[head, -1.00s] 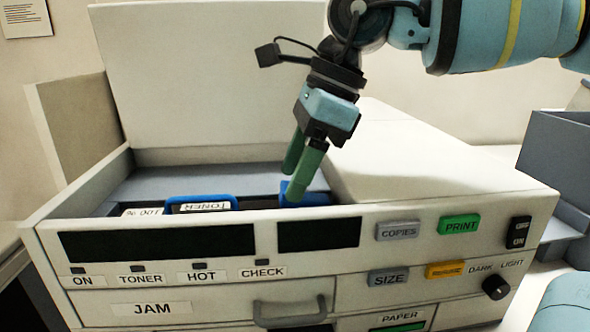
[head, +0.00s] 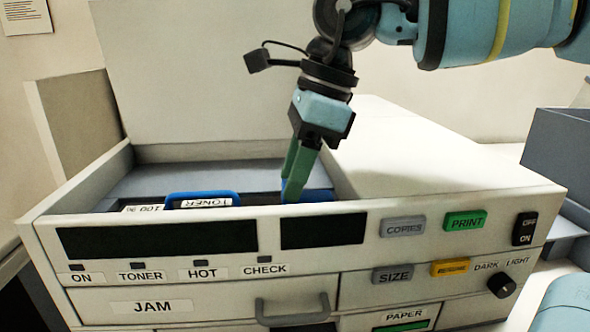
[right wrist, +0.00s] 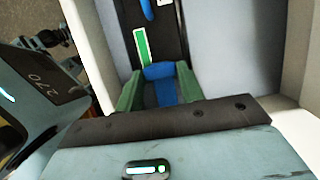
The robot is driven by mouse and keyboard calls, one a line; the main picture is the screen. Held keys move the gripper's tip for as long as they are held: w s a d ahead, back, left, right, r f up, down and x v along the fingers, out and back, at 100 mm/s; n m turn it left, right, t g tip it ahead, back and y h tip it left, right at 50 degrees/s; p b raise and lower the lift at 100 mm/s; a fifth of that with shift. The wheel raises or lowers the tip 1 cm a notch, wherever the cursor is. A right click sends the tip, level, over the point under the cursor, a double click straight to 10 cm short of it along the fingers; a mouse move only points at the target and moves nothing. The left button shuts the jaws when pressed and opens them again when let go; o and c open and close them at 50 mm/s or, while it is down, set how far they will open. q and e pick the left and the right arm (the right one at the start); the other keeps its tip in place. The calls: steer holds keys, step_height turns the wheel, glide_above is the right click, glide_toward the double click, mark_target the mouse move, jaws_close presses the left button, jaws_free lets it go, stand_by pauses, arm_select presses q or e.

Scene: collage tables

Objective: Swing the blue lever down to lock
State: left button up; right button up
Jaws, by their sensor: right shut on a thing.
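The blue lever (head: 318,196) is inside the open bay of the white copier, at the right end of the bay, partly hidden behind the front panel. It also shows in the right wrist view (right wrist: 160,72). My right gripper (head: 290,192) reaches down into the bay from above. Its green fingers are on either side of the blue lever and are shut on it. In the right wrist view the fingers (right wrist: 158,92) flank the lever. My left gripper is in neither view.
The copier's front panel (head: 420,250) carries labelled buttons and edges the bay. A blue toner handle (head: 170,196) stands in the bay left of my gripper. The raised lid (head: 210,80) is behind. A grey tray (head: 560,160) stands at the right.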

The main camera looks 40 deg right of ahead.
mark_target(304, 194)
steer(key=shift+w+a+f+h, duration=0.1)
steer(key=shift+a+f+h, duration=0.15)
steer(key=shift+h, duration=0.15)
steer(key=o, duration=1)
steer(key=shift+d+r, duration=0.1)
steer(key=w+v, duration=0.1)
steer(key=v, duration=0.6)
steer(key=shift+s+r+g, duration=0.3)
steer(key=shift+s+r, duration=0.05)
steer(key=shift+s, duration=0.05)
